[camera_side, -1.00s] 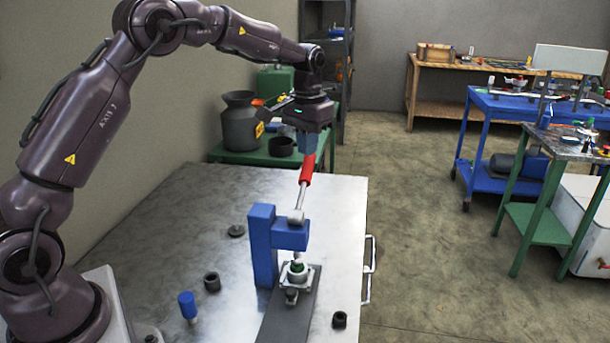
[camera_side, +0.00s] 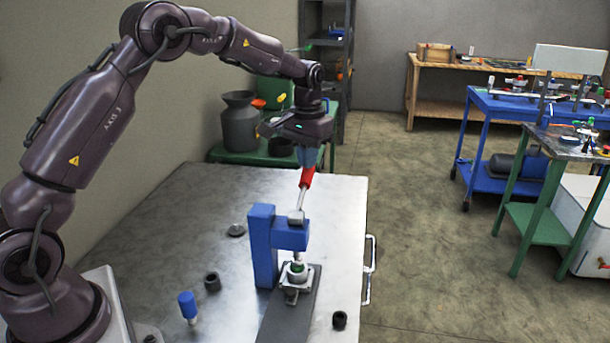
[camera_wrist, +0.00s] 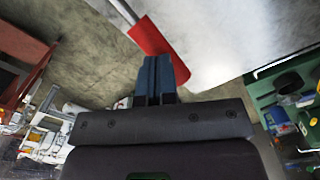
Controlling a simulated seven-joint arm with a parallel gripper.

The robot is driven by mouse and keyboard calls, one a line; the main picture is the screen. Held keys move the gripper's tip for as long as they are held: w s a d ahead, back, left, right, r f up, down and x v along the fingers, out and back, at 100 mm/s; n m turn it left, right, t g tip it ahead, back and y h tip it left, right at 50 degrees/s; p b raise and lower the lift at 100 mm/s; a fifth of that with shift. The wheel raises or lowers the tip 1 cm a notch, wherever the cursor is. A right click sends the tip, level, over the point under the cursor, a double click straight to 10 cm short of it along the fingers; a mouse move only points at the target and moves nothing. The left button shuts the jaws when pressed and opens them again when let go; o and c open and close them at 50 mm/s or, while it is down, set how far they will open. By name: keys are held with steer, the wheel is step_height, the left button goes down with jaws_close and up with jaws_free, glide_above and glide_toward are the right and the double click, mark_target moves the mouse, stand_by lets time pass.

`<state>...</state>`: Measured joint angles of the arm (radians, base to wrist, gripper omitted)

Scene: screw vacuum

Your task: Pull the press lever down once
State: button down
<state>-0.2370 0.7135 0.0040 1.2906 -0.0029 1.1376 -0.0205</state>
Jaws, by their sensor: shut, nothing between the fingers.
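The blue press (camera_side: 263,245) stands on a dark base plate (camera_side: 288,318) on the metal table. Its lever (camera_side: 301,198) slants up and slightly right from the press head to a red handle (camera_side: 307,178). A small green part (camera_side: 297,267) sits in a light holder (camera_side: 297,276) under the press head. My gripper (camera_side: 308,160) is shut and empty, right at the handle's upper end and partly covering it. In the wrist view, my closed blue fingertips (camera_wrist: 155,64) are beside the red handle (camera_wrist: 150,37); whether they touch it is unclear.
On the table (camera_side: 180,240) are a blue-topped peg (camera_side: 187,305), a black ring (camera_side: 212,282), a dark disc (camera_side: 236,230) and another black ring (camera_side: 339,319). A green bench (camera_side: 225,152) with a grey can (camera_side: 239,122) stands behind the table.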

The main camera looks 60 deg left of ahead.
steer(key=shift+f, duration=0.2)
steer(key=shift+w+a+f, duration=0.15)
steer(key=shift+a+f, duration=0.05)
steer(key=shift+f, duration=0.3)
steer(key=shift+w+a+f, duration=0.1)
steer(key=shift+w+f, duration=0.05)
steer(key=shift+f, duration=0.65)
